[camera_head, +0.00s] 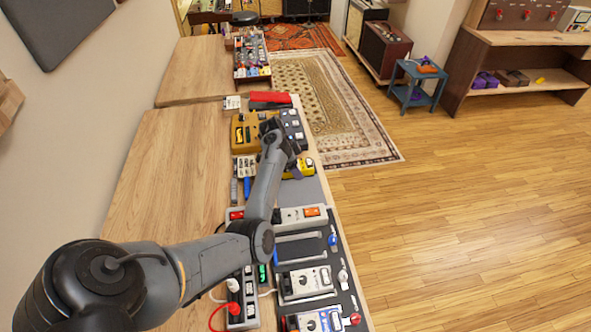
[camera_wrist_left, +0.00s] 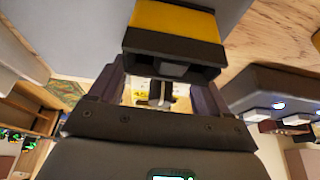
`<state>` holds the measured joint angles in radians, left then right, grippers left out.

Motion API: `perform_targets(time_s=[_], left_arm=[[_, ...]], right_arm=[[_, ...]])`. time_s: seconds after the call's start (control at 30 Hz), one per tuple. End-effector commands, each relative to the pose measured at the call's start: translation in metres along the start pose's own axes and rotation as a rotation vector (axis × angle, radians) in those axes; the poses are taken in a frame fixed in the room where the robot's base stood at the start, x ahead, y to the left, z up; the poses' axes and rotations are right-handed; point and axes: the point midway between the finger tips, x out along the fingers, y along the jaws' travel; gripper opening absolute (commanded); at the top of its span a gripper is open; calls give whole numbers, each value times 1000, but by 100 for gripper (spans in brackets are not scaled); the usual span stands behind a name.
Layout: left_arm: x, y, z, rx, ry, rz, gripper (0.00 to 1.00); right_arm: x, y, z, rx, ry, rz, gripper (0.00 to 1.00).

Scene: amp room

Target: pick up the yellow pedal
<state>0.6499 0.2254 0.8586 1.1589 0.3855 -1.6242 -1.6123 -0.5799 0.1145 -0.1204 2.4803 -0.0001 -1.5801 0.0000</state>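The yellow pedal (camera_head: 306,164) is on the right side of the long table in the head view, partly hidden by my left wrist and gripper (camera_head: 291,163). In the left wrist view the yellow pedal (camera_wrist_left: 175,20) shows a yellow face and a black end, close at the fingertips. My left gripper's fingers (camera_wrist_left: 160,85) stand well apart, with a gap between them. Their tips meet the pedal's black end in the picture, and I cannot tell whether they press on it. My right gripper is in neither view.
A mustard-coloured pedal (camera_head: 240,135) and a dark pedal (camera_head: 293,125) are just beyond. Blue pedals (camera_head: 246,187) lie to the left. A power strip (camera_head: 300,216) and a pedalboard (camera_head: 340,262) are nearer. The table's left part (camera_head: 170,170) is bare.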

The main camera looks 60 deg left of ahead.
Motion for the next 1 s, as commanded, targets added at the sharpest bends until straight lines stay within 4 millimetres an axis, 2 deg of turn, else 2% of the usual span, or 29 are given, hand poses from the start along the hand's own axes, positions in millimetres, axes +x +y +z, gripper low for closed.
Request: perform_targets(time_s=[0.03,0.3,0.37,0.77,1.0], left_arm=[[0,0,0,0,0,0,69],[0,0,0,0,0,0,28],[0,0,0,0,0,1,20],[-6,0,-3,1,1,-1,20],[-28,-1,-12,1,1,-3,20]], right_arm=[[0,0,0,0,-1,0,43],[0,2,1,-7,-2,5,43],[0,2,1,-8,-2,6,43],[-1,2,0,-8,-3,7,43],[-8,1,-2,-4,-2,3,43]])
